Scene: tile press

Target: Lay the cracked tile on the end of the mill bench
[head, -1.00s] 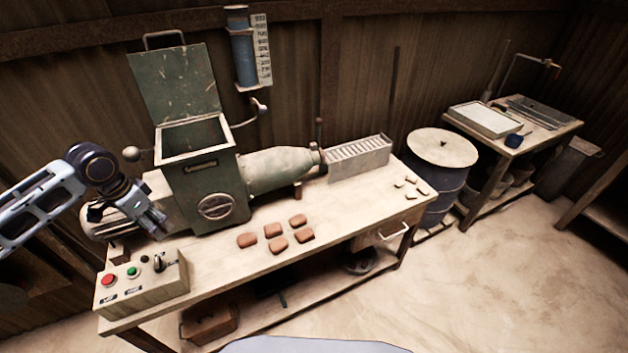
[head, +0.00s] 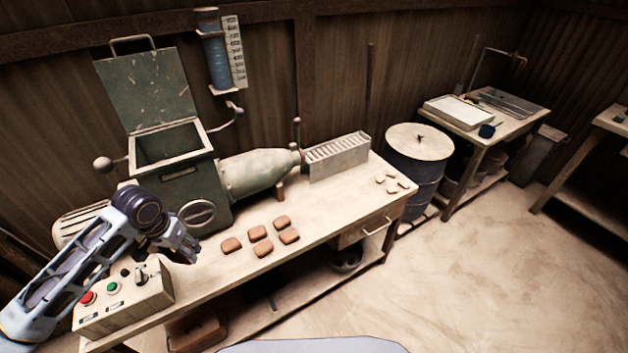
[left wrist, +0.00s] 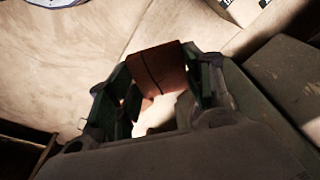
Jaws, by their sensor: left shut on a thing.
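My left gripper (head: 184,246) is above the left part of the mill bench (head: 330,208), between the control box and the row of tiles. In the left wrist view it is shut on a reddish-brown tile (left wrist: 157,66) with a dark line across it, the cracked tile. The tile is held between both fingers, apart from any surface I can make out. It cannot be told from the gripper in the head view. Several brown tiles (head: 258,233) lie on the bench, right of the gripper. My right gripper is not in view.
The green mill (head: 180,175) stands at the bench's back. A control box (head: 125,300) with buttons sits at its left end. A slotted rack (head: 340,160) and several small pale pieces (head: 392,181) are near the right end. A blue drum (head: 418,175) stands beyond.

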